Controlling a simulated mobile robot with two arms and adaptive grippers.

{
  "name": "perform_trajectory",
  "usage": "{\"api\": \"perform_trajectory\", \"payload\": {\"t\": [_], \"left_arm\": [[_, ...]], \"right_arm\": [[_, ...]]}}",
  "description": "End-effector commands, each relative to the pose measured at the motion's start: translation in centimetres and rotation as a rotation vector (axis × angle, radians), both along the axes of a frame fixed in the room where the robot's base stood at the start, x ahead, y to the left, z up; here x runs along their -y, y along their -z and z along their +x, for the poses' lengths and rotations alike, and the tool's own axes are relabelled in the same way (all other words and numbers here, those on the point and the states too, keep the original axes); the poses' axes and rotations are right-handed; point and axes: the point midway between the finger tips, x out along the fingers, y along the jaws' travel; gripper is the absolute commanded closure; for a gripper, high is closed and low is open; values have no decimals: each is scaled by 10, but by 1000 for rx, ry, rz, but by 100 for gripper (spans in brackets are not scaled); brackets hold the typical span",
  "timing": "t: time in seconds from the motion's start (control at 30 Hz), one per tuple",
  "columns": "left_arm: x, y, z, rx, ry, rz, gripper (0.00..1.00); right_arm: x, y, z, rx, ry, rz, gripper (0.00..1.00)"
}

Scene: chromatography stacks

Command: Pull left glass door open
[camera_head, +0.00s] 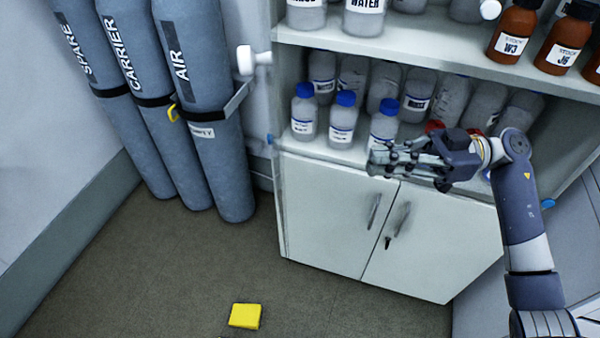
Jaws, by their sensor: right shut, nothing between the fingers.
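A white cabinet (285,210) has open-looking upper shelves above two lower opaque doors. No glass pane can be made out clearly, so I cannot tell how the left glass door stands. A small blue fitting (270,139) shows at the left edge of the cabinet, at the height of the lower shelf. My right gripper (378,160) is shut and empty. It reaches in from the right, in front of the lower shelf, and partly covers the blue-capped bottles behind it. My left gripper is not in view.
Blue-capped bottles (304,112) line the lower shelf; brown bottles (514,32) stand upper right. The lower doors have dark handles (373,212). Gas cylinders (205,100) stand left, with a white knob (250,60) beside them. A yellow block (245,316) lies on the clear floor.

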Motion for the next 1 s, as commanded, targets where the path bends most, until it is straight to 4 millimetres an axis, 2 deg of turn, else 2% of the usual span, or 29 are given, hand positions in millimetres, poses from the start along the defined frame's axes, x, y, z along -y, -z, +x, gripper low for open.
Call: {"api": "perform_trajectory", "payload": {"t": [0.07,0.17,0.4,0.5,0.7,1.0], "left_arm": [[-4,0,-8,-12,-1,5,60],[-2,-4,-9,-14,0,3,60],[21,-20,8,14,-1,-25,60],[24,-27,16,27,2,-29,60],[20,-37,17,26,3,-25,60],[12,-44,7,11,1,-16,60]], "right_arm": [[-2,0,-4,-1,-15,-28,100],[-10,-1,-7,-4,-21,-32,100],[-53,-4,-15,-4,-20,-26,100],[-72,-4,-18,-5,-20,-24,100],[-108,-3,-24,-6,-18,-24,100],[-135,-1,-28,-4,-17,-28,100]]}}
